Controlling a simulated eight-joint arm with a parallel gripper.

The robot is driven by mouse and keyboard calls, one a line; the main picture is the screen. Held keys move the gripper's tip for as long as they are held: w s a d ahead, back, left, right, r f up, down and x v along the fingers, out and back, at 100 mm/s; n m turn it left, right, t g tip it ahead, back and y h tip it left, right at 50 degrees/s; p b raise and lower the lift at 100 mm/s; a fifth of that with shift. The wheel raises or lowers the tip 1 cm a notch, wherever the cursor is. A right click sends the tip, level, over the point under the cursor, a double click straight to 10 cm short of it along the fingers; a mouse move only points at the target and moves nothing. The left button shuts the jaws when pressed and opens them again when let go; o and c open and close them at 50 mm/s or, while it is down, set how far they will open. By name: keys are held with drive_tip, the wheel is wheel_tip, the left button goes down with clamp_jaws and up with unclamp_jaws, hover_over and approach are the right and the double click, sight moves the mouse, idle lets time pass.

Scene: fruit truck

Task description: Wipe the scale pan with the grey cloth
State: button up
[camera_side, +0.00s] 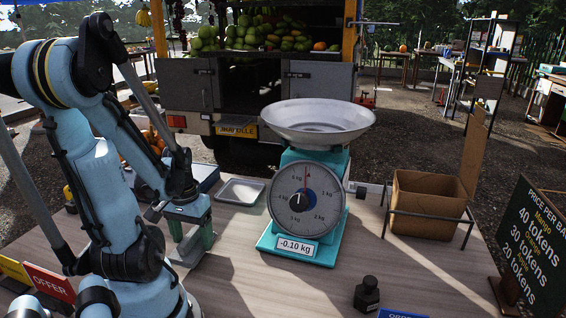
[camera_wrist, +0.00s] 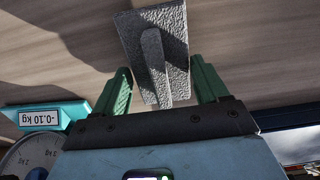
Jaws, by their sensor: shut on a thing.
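The grey cloth (camera_wrist: 127,30) is a flat rectangular pad with a raised ridge in the wrist view. It is at the table surface, and in the side view its grey edge shows low under my gripper (camera_side: 191,243). My gripper's green fingers (camera_wrist: 160,80) stand on both sides of the ridge and are shut on the cloth. The scale pan (camera_side: 317,128) is a wide, shallow metal dish, empty as far as I see, on top of the teal scale (camera_side: 325,225). The scale stands right of my gripper and its display reads -0.10 kg. The pan is out of the wrist view.
A small metal tray (camera_side: 241,191) lies between my gripper and the scale. A cardboard box (camera_side: 430,208) in a dark frame stands right of the scale. A black bottle-like object (camera_side: 367,294) stands near the front. Signs line the table's front, including OFFER (camera_side: 49,283).

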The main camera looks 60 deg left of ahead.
sight(191, 234)
drive_tip(key=shift+r, duration=3.65)
